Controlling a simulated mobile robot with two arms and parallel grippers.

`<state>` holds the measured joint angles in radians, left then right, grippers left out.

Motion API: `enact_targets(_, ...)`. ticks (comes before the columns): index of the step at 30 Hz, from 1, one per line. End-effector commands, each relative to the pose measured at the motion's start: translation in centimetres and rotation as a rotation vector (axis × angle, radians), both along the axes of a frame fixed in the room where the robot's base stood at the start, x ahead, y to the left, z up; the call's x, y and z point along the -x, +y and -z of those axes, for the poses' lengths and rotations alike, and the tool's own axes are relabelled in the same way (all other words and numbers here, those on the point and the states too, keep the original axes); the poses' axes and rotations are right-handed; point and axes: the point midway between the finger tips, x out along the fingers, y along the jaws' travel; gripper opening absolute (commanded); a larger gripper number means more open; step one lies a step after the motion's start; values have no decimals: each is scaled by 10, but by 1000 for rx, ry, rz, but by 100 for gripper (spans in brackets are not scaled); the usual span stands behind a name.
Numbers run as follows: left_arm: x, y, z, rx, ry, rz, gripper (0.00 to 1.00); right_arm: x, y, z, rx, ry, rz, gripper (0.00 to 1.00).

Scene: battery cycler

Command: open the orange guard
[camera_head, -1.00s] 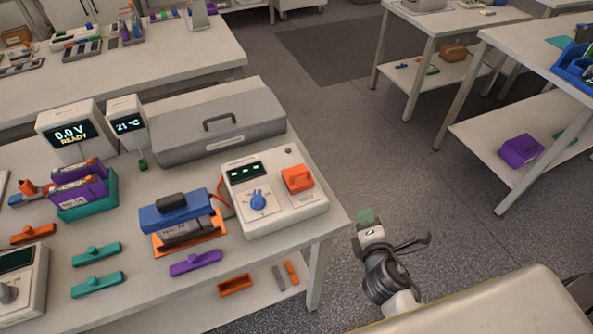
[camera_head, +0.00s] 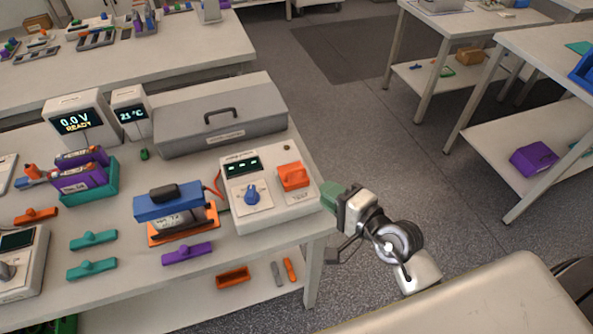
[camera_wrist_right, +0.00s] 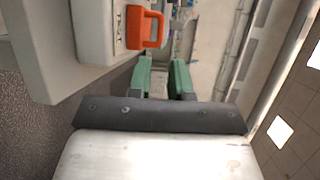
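The orange guard (camera_head: 293,177) is on the right part of the top of a white cycler box (camera_head: 268,208), which also has a blue knob and a small display. It looks closed over whatever is beneath it. In the right wrist view the guard (camera_wrist_right: 144,28) shows as an orange frame on the white box, ahead and left of the fingers. My right gripper (camera_head: 330,192) is beside the box's right side, apart from the guard. Its green fingers (camera_wrist_right: 166,75) are apart with nothing between them. My left gripper is not in view.
A battery in a blue-topped orange holder (camera_head: 170,207) stands left of the box. A grey lidded case (camera_head: 221,124) is behind. Teal (camera_head: 92,240) and purple (camera_head: 187,253) clips lie in front. The table's right edge is close to my right gripper, with open floor beyond.

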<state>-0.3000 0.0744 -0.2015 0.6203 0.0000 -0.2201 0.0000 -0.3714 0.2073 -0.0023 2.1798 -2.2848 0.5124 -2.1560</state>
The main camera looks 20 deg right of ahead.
Motion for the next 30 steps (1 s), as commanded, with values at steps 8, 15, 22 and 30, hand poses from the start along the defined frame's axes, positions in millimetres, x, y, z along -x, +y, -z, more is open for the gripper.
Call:
enact_targets(8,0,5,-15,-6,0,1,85,-44,21,5,-8,-2,2,20)
enact_targets(15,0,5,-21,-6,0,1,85,-79,36,14,-9,1,3,20)
enact_targets(22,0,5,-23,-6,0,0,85,-91,42,17,-7,0,1,20)
enact_targets(30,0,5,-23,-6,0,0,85,-91,42,18,-8,1,2,15)
